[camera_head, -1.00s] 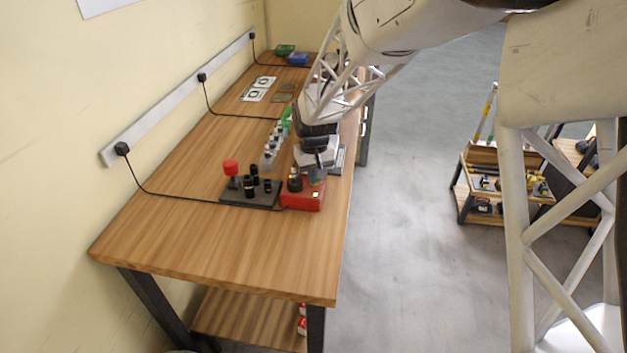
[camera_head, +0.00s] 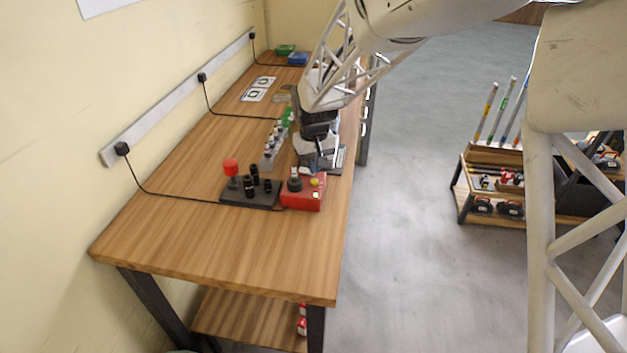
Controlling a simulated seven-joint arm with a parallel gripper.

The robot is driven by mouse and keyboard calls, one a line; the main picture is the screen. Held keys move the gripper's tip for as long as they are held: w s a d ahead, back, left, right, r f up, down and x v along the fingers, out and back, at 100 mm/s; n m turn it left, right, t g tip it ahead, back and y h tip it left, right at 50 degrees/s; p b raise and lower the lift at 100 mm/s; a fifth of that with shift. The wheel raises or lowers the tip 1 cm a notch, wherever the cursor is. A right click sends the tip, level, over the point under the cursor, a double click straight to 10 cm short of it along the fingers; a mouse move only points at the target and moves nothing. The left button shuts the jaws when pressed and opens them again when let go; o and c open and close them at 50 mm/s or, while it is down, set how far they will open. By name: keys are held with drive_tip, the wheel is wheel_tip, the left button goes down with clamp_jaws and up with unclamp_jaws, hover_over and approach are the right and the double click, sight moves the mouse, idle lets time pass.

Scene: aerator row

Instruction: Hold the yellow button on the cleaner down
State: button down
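The red cleaner box (camera_head: 303,196) sits near the right edge of the wooden table. A round yellow button (camera_head: 315,182) shows on its top at the right, beside a dark round fitting (camera_head: 295,184). A small pale lit square (camera_head: 316,195) is on its front. My gripper (camera_head: 317,170) points down just behind the yellow button in the picture and does not cover it. A small gap seems to lie between them, but contact is hard to judge. The fingers are too small and dark to tell whether they are open or shut.
A dark plate with black posts (camera_head: 249,190) and a red-capped part (camera_head: 231,168) stands left of the cleaner. A rack of small parts (camera_head: 272,148) is behind. A black cable (camera_head: 180,197) runs to the wall strip. The table's front (camera_head: 215,255) is clear.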

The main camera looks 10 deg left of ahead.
drive_tip(key=shift+r, duration=1.25)
drive_tip(key=shift+r, duration=0.1)
wheel_tip(320, 180, up, 8)
drive_tip(key=shift+r, duration=0.15)
idle(0.5)
drive_tip(key=s+d+r+m+t, duration=0.1)
drive_tip(key=s+d+r, duration=0.2)
drive_tip(key=s+d, duration=0.5)
drive_tip(key=s+d+r+m, duration=0.25)
drive_tip(key=s+d, duration=0.35)
drive_tip(key=d, duration=0.5)
drive_tip(key=s+d+f+m, duration=0.1)
drive_tip(key=s+d, duration=0.5)
drive_tip(key=s, duration=0.4)
drive_tip(key=s+d+f+m+t, duration=0.1)
drive_tip(key=s+d, duration=0.5)
drive_tip(key=s, duration=0.4)
drive_tip(key=shift+s+f+m+t, duration=0.25)
drive_tip(key=shift+m+t, duration=0.05)
drive_tip(key=shift+m, duration=0.05)
